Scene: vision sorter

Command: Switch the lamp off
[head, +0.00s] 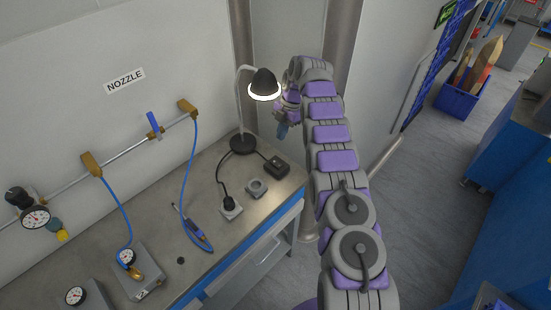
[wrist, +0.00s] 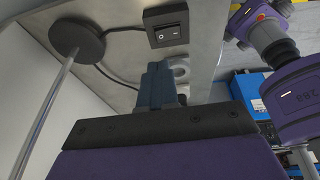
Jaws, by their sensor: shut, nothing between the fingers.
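The desk lamp (head: 264,88) stands at the back of the bench with its shade lit, on a round black base (head: 243,145). The base also shows in the wrist view (wrist: 76,38). A black rocker switch box (head: 277,166) lies on the bench to the right of the base, joined to a cord. In the wrist view the switch box (wrist: 166,25) shows its rocker and marks. My gripper (head: 283,131) is shut and empty, above the bench near the lamp. In the wrist view its blue fingers (wrist: 157,75) appear just below the switch box, apart from it.
A grey ring-shaped part (head: 257,187) and a plug in a socket (head: 231,208) sit near the switch. A blue-hosed tool (head: 196,231) and gauges (head: 128,257) lie further left. A wall pipe (head: 342,40) stands behind my arm.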

